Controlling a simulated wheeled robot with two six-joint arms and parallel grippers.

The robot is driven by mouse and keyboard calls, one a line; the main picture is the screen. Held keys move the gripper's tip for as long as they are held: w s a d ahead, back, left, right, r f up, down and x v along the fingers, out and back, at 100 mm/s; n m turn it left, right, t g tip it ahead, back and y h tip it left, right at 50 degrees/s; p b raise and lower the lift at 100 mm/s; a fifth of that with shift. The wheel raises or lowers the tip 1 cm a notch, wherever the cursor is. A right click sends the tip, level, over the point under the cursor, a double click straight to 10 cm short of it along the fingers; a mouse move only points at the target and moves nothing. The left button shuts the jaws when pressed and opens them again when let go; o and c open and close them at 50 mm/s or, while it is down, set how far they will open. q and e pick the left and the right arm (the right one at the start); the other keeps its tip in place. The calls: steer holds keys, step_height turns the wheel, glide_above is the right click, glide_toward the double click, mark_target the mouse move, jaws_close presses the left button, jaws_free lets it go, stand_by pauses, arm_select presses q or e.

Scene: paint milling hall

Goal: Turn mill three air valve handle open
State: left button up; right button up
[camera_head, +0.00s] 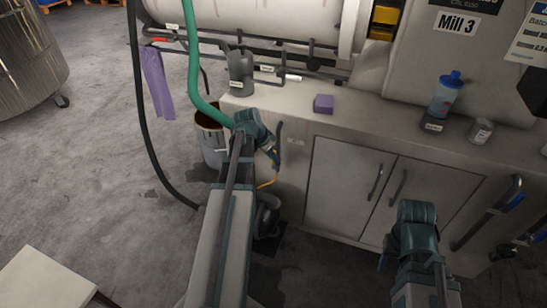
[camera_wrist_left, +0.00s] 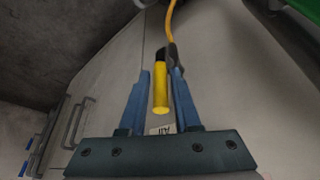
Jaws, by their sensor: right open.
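In the left wrist view a yellow handle (camera_wrist_left: 160,92) with a dark upper part sits between the two blue fingers of my left gripper (camera_wrist_left: 160,78), with a gap on each side. A small, partly hidden label (camera_wrist_left: 162,129) shows beyond the palm. In the head view my left gripper (camera_head: 272,158) is at the cabinet's left end, above a yellow hose (camera_head: 267,184); the handle is not clear there. My right gripper (camera_head: 384,262) is open in front of the cabinet doors, mostly hidden by its own wrist.
The cabinet top carries a purple block (camera_head: 323,104), a grey jug (camera_head: 241,72), a blue-capped bottle (camera_head: 445,97) and a can (camera_head: 480,131). A paint bucket (camera_head: 211,150) and a green hose (camera_head: 195,70) are close to my left arm. Door handles (camera_head: 397,188) stick out.

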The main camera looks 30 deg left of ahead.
arm_select(q)
steer(key=shift+o, duration=1.1)
steer(key=shift+r, duration=0.1)
steer(key=p+v, duration=1.2)
steer(key=v, duration=0.1)
steer(key=shift+r+p, duration=0.3)
steer(key=shift+p, duration=0.05)
steer(key=shift+s, duration=0.15)
